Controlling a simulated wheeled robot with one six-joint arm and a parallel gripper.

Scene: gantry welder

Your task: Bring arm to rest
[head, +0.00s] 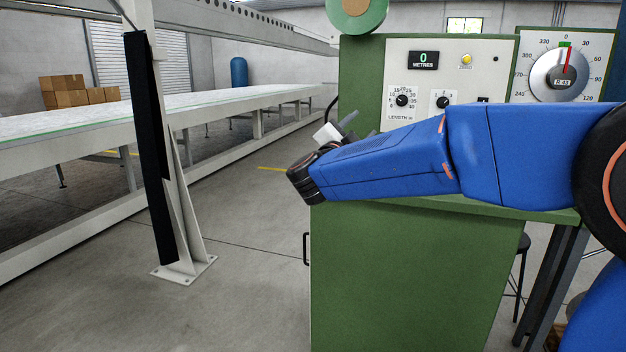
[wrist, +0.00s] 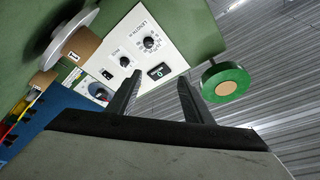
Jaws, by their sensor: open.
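My blue arm (head: 380,160) reaches leftward across the front of a green control cabinet (head: 400,270) in the head view. My gripper's end is mostly hidden behind the arm there; only a grey and white part shows near the cabinet's left edge. In the wrist view my gripper (wrist: 157,98) has its two dark fingers apart, with nothing between them. The fingers point toward the cabinet's white panel (wrist: 145,45), which appears tilted.
The panel carries a display (head: 423,60) reading 0 metres, knobs and a yellow lamp (head: 466,60). A dial (head: 560,74) stands at right. A green roll (wrist: 225,82) is beside the panel. A white post (head: 185,200) and a long gantry table (head: 60,125) stand left. Floor between is clear.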

